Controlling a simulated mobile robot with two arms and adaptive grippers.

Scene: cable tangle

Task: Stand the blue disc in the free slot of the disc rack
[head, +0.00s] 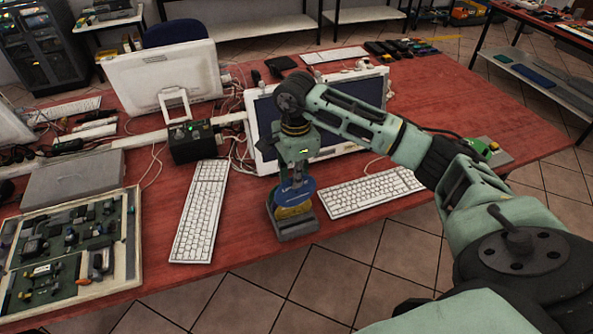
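The blue disc (297,190) stands upright at the disc rack, with its top edge between the fingers of my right gripper (295,174). The gripper points down and looks shut on the disc. The dark disc rack (292,230) sits near the table's front edge, between two keyboards. A yellow disc (293,211) shows upright in the rack, just below and in front of the blue disc. The lower part of the blue disc is hidden behind the yellow one, so I cannot tell how deep it sits in a slot. My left gripper is out of view.
A white keyboard (201,212) lies left of the rack and another (369,191) lies right. A monitor (262,120) stands close behind my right gripper. A black box with cables (193,142) stands behind left.

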